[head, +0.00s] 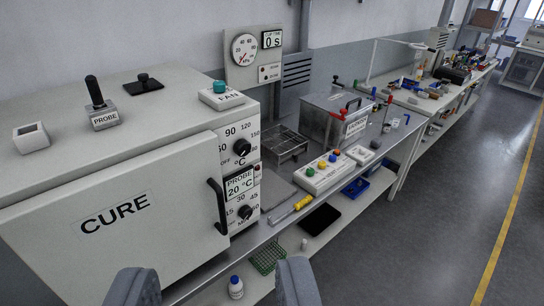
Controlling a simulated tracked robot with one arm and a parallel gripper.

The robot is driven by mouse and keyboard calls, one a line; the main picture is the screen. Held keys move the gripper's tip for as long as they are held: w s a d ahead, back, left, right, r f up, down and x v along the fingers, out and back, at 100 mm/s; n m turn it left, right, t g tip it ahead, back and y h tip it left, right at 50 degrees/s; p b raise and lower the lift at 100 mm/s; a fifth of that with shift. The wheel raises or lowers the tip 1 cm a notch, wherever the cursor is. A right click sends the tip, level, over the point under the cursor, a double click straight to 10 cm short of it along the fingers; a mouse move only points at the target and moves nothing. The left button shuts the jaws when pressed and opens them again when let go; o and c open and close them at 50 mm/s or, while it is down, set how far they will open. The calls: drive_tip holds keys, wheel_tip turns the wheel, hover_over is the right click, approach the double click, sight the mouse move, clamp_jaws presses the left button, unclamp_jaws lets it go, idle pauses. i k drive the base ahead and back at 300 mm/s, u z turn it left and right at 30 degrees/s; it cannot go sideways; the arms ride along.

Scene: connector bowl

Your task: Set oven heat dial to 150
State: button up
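The oven (85,245) is a large pale box marked CURE at the left, its door shut. Its heat dial (242,147) is a black knob on the upper right of the front panel, marked °C, with OFF, 90, 120 and 150 among its marks. The mark that the knob points to is too small to tell. My gripper (216,286) is at the bottom edge, its two grey fingers wide apart with nothing between them. It is apart from the dial, which is higher in the picture.
The black door handle (217,206) juts out left of the panel. Below the heat dial are a display (239,186) reading PROBE 20 °C and a MIN dial (245,212). A yellow-handled screwdriver (301,203) and a button box (324,174) lie on the bench. Open floor is at right.

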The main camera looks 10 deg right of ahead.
sight(243, 147)
drive_tip(key=z, duration=0.05)
drive_tip(key=i, duration=1)
